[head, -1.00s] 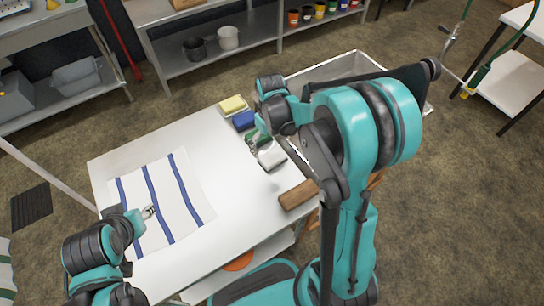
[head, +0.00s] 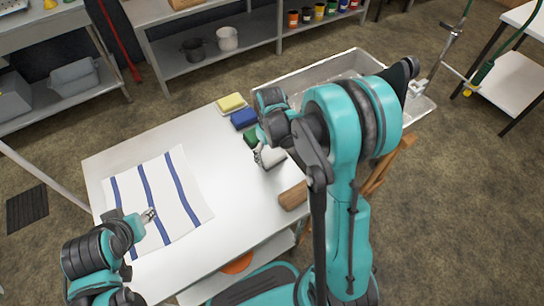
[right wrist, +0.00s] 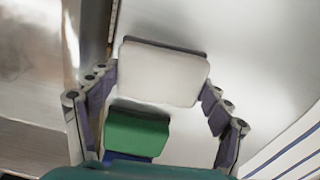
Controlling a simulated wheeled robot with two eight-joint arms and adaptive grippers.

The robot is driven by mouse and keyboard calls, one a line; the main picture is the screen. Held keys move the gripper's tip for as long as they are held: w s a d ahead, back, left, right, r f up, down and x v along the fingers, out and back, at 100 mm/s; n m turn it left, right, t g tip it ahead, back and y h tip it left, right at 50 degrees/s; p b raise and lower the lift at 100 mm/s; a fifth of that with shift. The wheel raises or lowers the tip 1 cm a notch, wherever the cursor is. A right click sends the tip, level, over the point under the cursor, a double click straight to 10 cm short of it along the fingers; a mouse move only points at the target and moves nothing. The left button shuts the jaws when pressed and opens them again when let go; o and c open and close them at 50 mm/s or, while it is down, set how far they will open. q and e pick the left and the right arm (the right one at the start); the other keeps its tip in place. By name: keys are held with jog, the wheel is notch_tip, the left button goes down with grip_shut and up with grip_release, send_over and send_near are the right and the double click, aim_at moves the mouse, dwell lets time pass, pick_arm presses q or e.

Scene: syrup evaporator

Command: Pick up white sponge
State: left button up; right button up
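The white sponge (head: 276,158) lies on the white table, partly hidden by my right gripper (head: 261,155) in the head view. In the right wrist view the white sponge (right wrist: 163,75) has a dark edge along its far side. My right gripper (right wrist: 161,84) is open, with one finger to each side of the sponge.
A green sponge (head: 251,137), a blue sponge (head: 243,118) and a yellow sponge (head: 231,102) line up behind the white one. A wooden block (head: 293,196) lies in front. A striped cloth (head: 178,226) covers the table's left. A metal basin (head: 300,79) stands behind right.

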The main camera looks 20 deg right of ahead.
aim_at(271, 153)
jog(key=shift+r, duration=0.1)
notch_tip(271, 153, up, 4)
jog(key=shift+r+p, duration=0.15)
jog(key=shift+p, duration=1)
jog(key=s+r+p, duration=0.4)
jog(key=s+r, duration=0.2)
jog(key=s, duration=0.5)
jog(key=shift+s+d+r, duration=0.2)
jog(key=shift+s+r, duration=0.05)
jog(key=shift+s, duration=0.1)
